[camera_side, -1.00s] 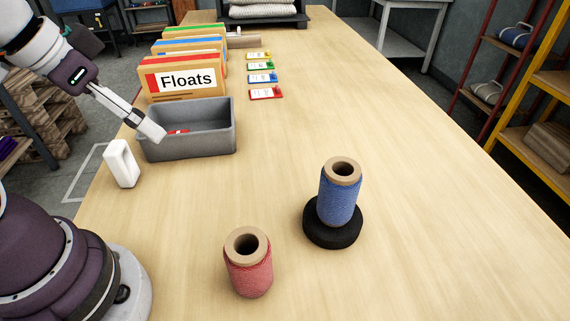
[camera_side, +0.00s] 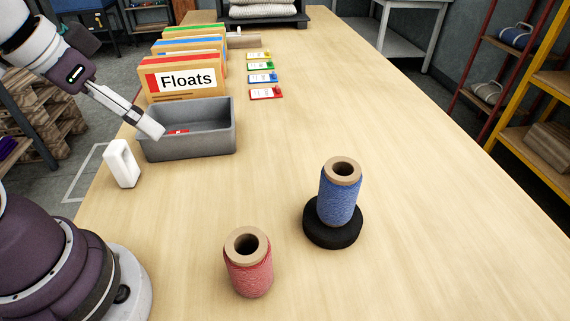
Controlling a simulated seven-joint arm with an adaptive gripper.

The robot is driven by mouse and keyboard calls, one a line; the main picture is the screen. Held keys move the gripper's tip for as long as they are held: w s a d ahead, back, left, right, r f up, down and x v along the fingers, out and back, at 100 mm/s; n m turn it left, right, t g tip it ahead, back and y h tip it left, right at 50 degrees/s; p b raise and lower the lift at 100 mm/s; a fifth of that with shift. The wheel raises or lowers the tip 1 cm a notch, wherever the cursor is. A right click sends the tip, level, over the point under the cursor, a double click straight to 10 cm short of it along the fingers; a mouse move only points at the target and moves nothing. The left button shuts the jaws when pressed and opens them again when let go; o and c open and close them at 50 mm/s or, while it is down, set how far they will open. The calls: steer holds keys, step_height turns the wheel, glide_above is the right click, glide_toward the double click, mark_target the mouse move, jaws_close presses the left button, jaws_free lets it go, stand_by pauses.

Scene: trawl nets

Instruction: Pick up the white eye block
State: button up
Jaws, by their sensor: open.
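The white eye block (camera_side: 122,164) stands upright near the left edge of the wooden table, just left of the grey bin. A dark opening shows in its front face. My gripper (camera_side: 152,129) points down and to the right from the upper left. Its tip is over the near left part of the grey bin (camera_side: 190,145), above and to the right of the white block and apart from it. The gripper is open and nothing shows between its fingers.
A small red item (camera_side: 178,131) lies in the bin. The "Floats" folder (camera_side: 187,80) and others stand behind it, with several coloured tags (camera_side: 265,93) to their right. A red spool (camera_side: 248,262) and a blue spool (camera_side: 340,192) on a black disc (camera_side: 332,233) stand nearer. The table's right side is clear.

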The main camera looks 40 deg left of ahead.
steer(key=shift+c, duration=1)
steer(key=m+g, duration=0.6)
steer(key=m, duration=0.3)
glide_above(114, 146)
step_height(114, 146, down, 6)
steer(key=shift+f, duration=0.25)
steer(key=shift+m, duration=0.4)
step_height(114, 146, down, 11)
steer(key=shift+r, duration=0.2)
steer(key=c, duration=1.3)
